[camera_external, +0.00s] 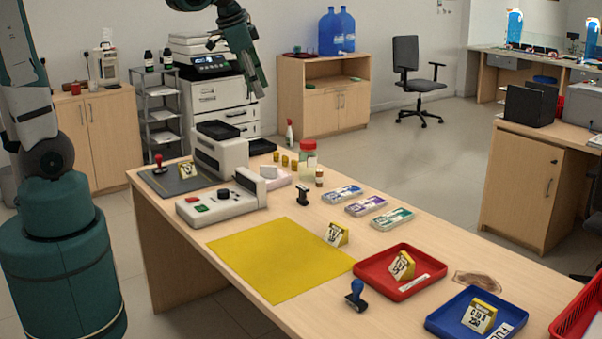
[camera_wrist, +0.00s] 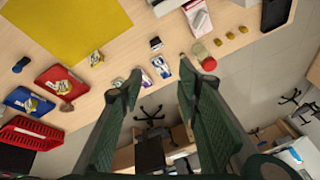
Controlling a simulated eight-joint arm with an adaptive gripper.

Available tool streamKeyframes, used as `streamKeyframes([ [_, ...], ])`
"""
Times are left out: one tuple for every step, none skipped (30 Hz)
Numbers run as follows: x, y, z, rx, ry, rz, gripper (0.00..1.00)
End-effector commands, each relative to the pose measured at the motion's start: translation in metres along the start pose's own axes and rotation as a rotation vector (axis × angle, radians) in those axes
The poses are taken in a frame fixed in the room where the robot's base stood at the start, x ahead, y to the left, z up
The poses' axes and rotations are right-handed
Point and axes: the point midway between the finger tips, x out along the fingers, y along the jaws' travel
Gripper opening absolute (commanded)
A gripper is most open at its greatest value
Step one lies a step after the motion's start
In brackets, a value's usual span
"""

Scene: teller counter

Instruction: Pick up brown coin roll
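A small brown cylinder (camera_external: 319,178), which looks like the brown coin roll, stands upright on the counter beside the red-lidded jar (camera_external: 307,158). In the wrist view the jar (camera_wrist: 206,60) lies just beyond the right fingertip, and I cannot clearly make out the brown roll there. Several small yellow cylinders (camera_external: 285,161) stand in a row left of the jar. My gripper (camera_external: 257,92) is raised high above the far side of the counter, clear of everything. In the wrist view my gripper (camera_wrist: 160,82) is open, with nothing between its fingers.
Banded note bundles (camera_external: 365,205) lie right of the jar, with a black stamp (camera_external: 303,195) to its left. A coin machine (camera_external: 222,200), yellow mat (camera_external: 280,262), red tray (camera_external: 372,282) and blue tray (camera_external: 447,322) occupy the counter. Bare wood lies around the bundles.

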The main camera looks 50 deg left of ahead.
Motion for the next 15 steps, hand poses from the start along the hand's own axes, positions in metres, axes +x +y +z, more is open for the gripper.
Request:
streamKeyframes([
  [0.006,-0.005,-0.006,0.016,-0.007,0.004,0.33],
  [0.009,-0.007,-0.009,0.026,-0.012,0.007,0.33],
  [0.013,-0.011,-0.013,0.041,-0.017,0.010,0.33],
  [0.017,-0.013,-0.016,0.051,-0.021,0.012,0.33],
  [0.020,-0.016,-0.019,0.062,-0.025,0.015,0.33],
  [0.024,-0.019,-0.023,0.076,-0.031,0.019,0.33],
  [0.028,-0.021,-0.025,0.086,-0.035,0.022,0.33],
  [0.031,-0.024,-0.029,0.098,-0.039,0.025,0.33],
  [0.036,-0.027,-0.032,0.111,-0.044,0.028,0.33],
  [0.040,-0.029,-0.035,0.122,-0.048,0.031,0.33],
  [0.044,-0.032,-0.038,0.133,-0.052,0.034,0.33],
  [0.049,-0.035,-0.041,0.147,-0.058,0.039,0.33],
  [0.053,-0.037,-0.044,0.158,-0.062,0.042,0.33],
  [0.057,-0.039,-0.046,0.168,-0.066,0.045,0.33],
  [0.062,-0.043,-0.050,0.183,-0.070,0.049,0.33],
])
